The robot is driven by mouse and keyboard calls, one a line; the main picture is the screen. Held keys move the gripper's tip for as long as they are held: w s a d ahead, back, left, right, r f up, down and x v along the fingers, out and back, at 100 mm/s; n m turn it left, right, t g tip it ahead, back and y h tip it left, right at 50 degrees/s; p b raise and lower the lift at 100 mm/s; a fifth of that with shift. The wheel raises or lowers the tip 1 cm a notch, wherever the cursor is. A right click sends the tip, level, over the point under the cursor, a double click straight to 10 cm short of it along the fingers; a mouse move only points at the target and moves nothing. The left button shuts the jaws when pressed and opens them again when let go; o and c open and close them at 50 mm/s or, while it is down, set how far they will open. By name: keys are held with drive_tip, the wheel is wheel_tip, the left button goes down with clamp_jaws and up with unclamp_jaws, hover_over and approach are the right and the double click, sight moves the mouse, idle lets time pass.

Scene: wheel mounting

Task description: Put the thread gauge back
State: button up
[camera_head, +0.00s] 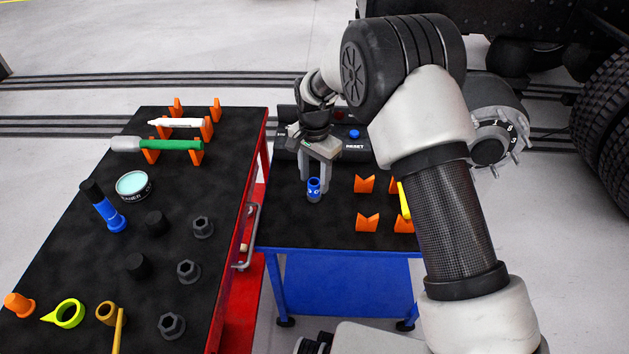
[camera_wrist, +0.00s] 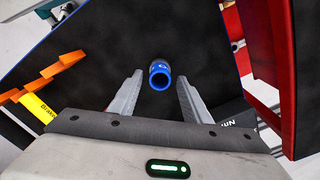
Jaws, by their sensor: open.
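A short, hollow blue cylinder with white marks, which looks like the thread gauge (camera_head: 314,188), stands on the dark top of the blue table (camera_head: 285,226). In the wrist view the blue cylinder (camera_wrist: 160,74) shows its open end. My gripper (camera_head: 317,178) points down over it, open. In the wrist view the fingers of my gripper (camera_wrist: 160,80) are on either side of the cylinder, with a gap visible on both sides. Which place belongs to the gauge cannot be told from these frames.
Orange V-shaped holders (camera_head: 366,222) stand right of the cylinder, with a yellow tool (camera_head: 404,199) partly behind my arm. A dark case (camera_head: 352,146) lies behind. The red cart (camera_head: 216,270) at left holds black nuts (camera_head: 188,271), a tin (camera_head: 132,185) and a blue-black tool (camera_head: 106,210).

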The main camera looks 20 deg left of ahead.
wheel_tip(320, 180, up, 10)
drive_tip(key=p, duration=0.1)
drive_tip(key=s+d+r+n+t, duration=0.1)
drive_tip(key=s+d+r, duration=0.2)
drive_tip(key=d+r, duration=0.55)
drive_tip(key=s+d+r+n+t, duration=0.1)
drive_tip(key=s+d+r, duration=0.2)
drive_tip(key=d+r, duration=0.55)
drive_tip(key=s+d+r+n+t, duration=0.2)
drive_tip(key=s+d+r+t, duration=0.1)
drive_tip(key=s+d, duration=1.1)
drive_tip(key=s, duration=0.5)
drive_tip(key=shift+d+r+n+t, duration=0.2)
drive_tip(key=shift+d+n+t, duration=0.1)
drive_tip(key=shift+d+n, duration=0.1)
drive_tip(key=shift+a, duration=0.1)
